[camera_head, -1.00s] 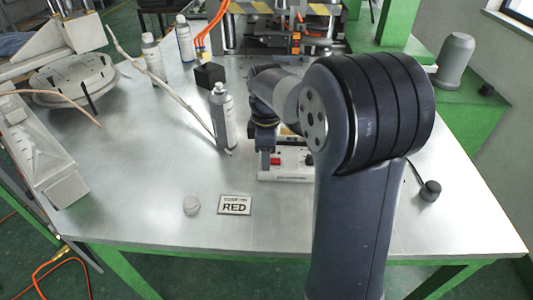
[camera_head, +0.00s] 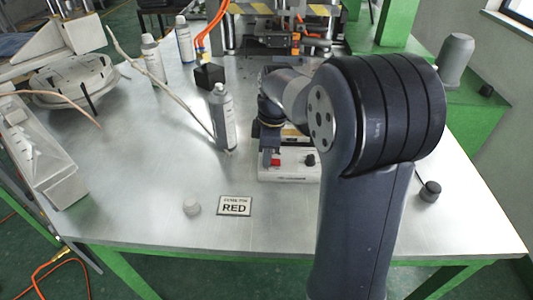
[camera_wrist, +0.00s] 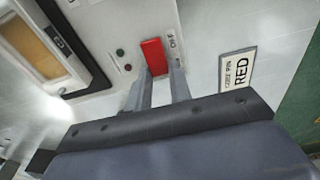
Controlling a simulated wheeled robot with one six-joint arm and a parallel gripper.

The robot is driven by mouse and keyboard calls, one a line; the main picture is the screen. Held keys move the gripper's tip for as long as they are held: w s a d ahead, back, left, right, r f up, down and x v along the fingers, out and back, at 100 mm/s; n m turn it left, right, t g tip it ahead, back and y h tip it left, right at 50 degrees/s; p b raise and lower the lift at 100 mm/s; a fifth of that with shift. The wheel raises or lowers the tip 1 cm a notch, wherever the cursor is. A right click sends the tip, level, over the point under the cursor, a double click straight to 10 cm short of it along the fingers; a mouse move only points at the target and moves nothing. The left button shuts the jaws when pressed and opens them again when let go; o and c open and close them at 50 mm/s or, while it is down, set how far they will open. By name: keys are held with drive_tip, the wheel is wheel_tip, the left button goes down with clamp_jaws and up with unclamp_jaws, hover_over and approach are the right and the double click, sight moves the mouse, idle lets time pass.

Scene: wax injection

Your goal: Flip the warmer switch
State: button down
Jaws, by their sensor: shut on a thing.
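The warmer (camera_head: 290,175) is a white box on the metal table, partly hidden behind my arm. Its red switch (camera_head: 275,162) shows on the front panel, with a black knob (camera_head: 310,160) to its right. In the wrist view the red switch (camera_wrist: 153,56) sits between the tips of my gripper (camera_wrist: 158,78). The two grey fingers are close around the switch, shut on it. In the head view my gripper (camera_head: 270,155) is just above the switch and mostly hidden by my arm.
A "RED" sign (camera_head: 235,206) and a small pale lump (camera_head: 191,206) lie in front of the warmer. A grey bottle (camera_head: 222,118) stands to its left with a thin stick beside it. A black cube (camera_head: 209,76) is farther back.

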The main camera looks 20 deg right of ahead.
sight(273, 161)
idle(0.3)
drive_tip(key=c, duration=1.3)
unclamp_jaws()
drive_tip(key=shift+r, duration=0.1)
drive_tip(key=r, duration=0.3)
drive_tip(key=d+r, duration=0.1)
drive_tip(key=r, duration=0.3)
drive_tip(key=r+p, duration=0.1)
drive_tip(key=r, duration=0.2)
drive_tip(key=shift+s+d+r, duration=0.2)
drive_tip(key=shift+s+r, duration=0.05)
